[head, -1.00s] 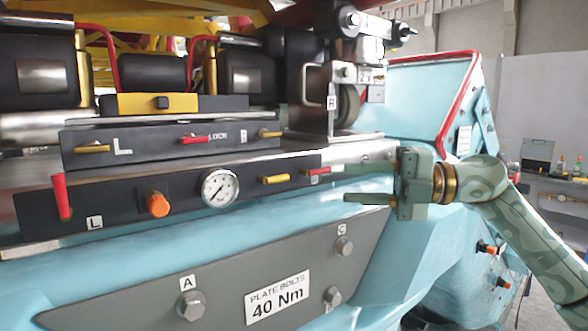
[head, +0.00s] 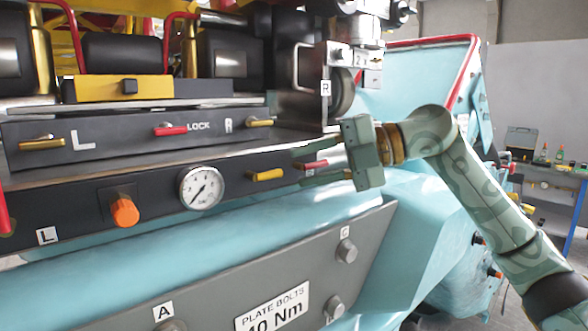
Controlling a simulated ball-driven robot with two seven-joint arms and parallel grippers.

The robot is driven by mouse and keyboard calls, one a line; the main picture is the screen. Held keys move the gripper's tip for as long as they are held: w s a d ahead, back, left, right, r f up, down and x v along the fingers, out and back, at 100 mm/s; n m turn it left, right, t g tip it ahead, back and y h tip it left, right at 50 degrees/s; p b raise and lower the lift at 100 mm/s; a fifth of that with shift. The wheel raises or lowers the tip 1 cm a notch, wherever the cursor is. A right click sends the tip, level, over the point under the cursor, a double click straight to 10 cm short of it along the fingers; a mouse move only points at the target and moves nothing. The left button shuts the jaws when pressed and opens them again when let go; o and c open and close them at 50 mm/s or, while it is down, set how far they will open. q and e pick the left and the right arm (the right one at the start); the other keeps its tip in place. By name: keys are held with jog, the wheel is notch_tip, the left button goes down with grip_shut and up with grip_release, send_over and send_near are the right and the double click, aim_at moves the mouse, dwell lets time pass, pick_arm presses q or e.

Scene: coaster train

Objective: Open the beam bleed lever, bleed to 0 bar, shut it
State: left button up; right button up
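The dark beam panel (head: 80,204) carries a white round gauge (head: 201,188), whose reading is too small to tell. Right of the gauge are a yellow lever (head: 267,175) and, at the panel's right end, a short red lever (head: 315,165). Both lie about level. I cannot tell from the labels which one is the bleed lever. My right gripper (head: 318,165) comes from the right with its fingers apart, one above and one below the red lever's end. Whether they touch it I cannot tell. My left gripper is out of view.
An orange knob (head: 125,211) sits left of the gauge. Above is a panel with a red LOCK lever (head: 170,131) and yellow levers. A grey plate (head: 215,285) with bolts slopes below. A metal block with a roller (head: 342,92) stands close above my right gripper.

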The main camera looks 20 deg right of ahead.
aim_at(265, 174)
jog(key=shift+x, duration=1.55)
grip_shut()
